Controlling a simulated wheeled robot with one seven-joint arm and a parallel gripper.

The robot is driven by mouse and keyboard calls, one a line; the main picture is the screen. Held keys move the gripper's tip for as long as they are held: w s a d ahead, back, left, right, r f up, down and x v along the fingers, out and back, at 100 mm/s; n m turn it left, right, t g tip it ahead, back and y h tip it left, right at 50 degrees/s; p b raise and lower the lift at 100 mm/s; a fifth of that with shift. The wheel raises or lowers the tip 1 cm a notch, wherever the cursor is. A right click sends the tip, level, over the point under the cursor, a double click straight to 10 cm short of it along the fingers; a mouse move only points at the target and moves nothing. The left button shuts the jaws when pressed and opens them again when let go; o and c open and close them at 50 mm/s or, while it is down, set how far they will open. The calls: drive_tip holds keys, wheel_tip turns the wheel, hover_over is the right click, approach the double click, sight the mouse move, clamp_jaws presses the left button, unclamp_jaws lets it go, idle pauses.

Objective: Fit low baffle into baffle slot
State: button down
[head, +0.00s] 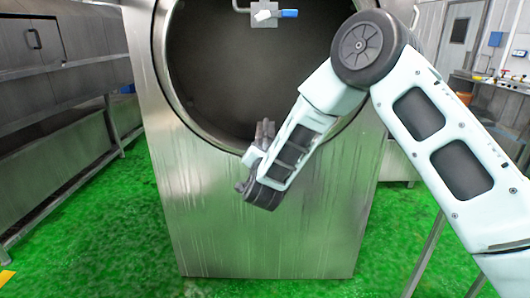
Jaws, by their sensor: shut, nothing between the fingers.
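My gripper (265,130) is in front of the lower rim of a round drum opening (225,65), with its fingers pointing up. Its fingers look close together, with nothing seen between them. The opening is in the front of a steel drum housing (250,225). The inside of the drum is dark grey. I cannot make out a low baffle or a baffle slot. My arm hides the right part of the opening.
A metal fitting with a blue handle (289,13) hangs at the top of the opening. Steel machinery (60,100) runs along the left. A workbench (500,85) with small items is at the far right. The green floor (110,240) is clear at left.

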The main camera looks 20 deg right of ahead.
drive_tip(key=shift+b+x, duration=0.75)
drive_tip(key=shift+x, duration=2.05)
drive_tip(key=b+v, duration=0.5)
drive_tip(key=v, duration=1.5)
drive_tip(key=s+a+f+n+g+y, duration=0.3)
drive_tip(key=s+a+n+g+y, duration=0.5)
drive_tip(key=s+a+n+y, duration=0.3)
drive_tip(key=s+d+f+n+g+h, duration=0.1)
drive_tip(key=s+d+n+g+h, duration=0.1)
drive_tip(key=s, duration=0.8)
drive_tip(key=s+d+n+g+h+p, duration=0.1)
drive_tip(key=s+d+n+g, duration=0.4)
drive_tip(key=s, duration=0.5)
drive_tip(key=shift+s+d+f+g+h+p, duration=0.35)
drive_tip(key=shift+d+g+h, duration=0.3)
drive_tip(key=shift+g+h, duration=0.35)
